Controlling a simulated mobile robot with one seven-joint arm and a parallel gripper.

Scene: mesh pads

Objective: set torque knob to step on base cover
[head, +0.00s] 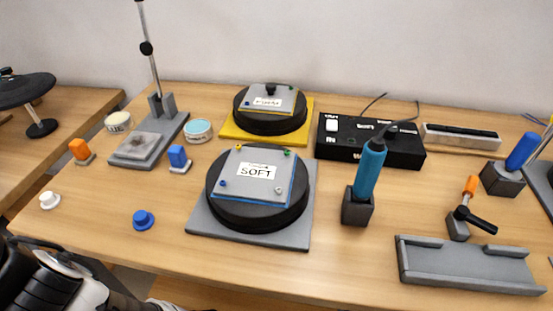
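A black control box (345,150) stands at the back right of the bench, with small white markings too small to read surely. A white switch (332,125) is on its left part. A dark round knob-like part (391,132) shows on its top right; its setting cannot be read. A blue screwdriver (369,170) stands upright in a dark holder (357,208) and hides part of the box. Two round black pads carry grey plates; the near plate (235,187) reads SOFT, the far plate's (285,98) label is unclear. I cannot tell which thing is the base cover. My gripper is not in view.
A grey tray (465,278) lies at the front right, near a holder with an orange-and-black tool (466,205). A metal stand (150,140) is at the left. Blue, orange and white knobs and two round tins are scattered left. The front middle edge is clear.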

